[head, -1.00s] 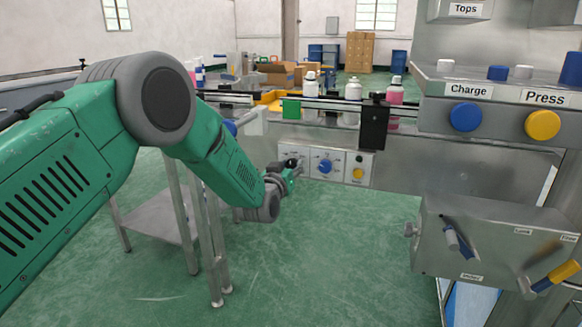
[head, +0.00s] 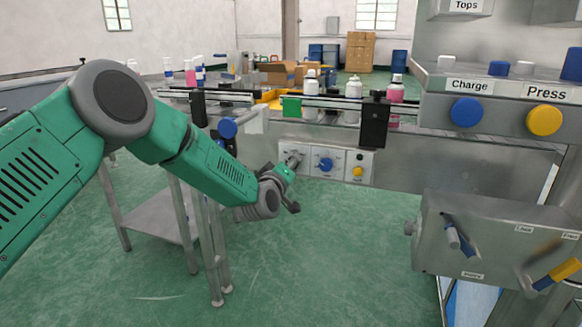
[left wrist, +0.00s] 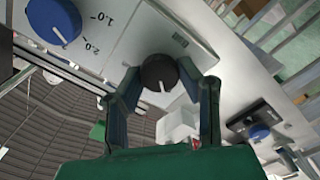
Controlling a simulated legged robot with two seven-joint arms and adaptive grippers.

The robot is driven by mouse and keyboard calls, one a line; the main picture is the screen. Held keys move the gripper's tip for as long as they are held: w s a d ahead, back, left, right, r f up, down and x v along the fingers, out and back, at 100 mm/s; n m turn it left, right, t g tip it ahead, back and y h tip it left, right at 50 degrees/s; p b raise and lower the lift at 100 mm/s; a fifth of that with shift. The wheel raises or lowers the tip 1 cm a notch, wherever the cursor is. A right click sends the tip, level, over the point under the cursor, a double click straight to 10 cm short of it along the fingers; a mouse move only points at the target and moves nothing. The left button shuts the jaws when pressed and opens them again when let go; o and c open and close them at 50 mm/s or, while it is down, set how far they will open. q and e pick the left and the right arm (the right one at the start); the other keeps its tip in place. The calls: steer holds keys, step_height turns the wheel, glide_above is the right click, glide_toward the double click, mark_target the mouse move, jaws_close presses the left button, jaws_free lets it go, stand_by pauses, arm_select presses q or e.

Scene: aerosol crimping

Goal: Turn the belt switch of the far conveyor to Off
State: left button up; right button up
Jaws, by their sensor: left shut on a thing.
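The control panel (head: 327,163) is on the front of the conveyor, below its belt. In the left wrist view, the belt switch is a round black knob (left wrist: 157,70) with a white pointer line. My left gripper (head: 293,164) is at the left part of the panel and covers the switch in the head view. In the left wrist view its fingers lie on either side of the black knob, shut on it. The Off and On lettering cannot be read. My right gripper is not in view.
A blue dial (head: 326,165) and a yellow button (head: 358,171) sit right of my gripper. Bottles (head: 353,88) stand on the conveyor above. A steel box with levers (head: 495,240) is at the lower right. The floor below the panel is clear.

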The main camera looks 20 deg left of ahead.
arm_select(q)
steer(key=shift+f, duration=0.15)
steer(key=shift+a, duration=0.1)
steer(key=o, duration=1.1)
steer(key=shift+o, duration=0.2)
steer(key=shift+s, duration=0.15)
steer(key=s, duration=1.1)
steer(key=shift+s+a, duration=0.3)
steer(key=shift+s, duration=0.05)
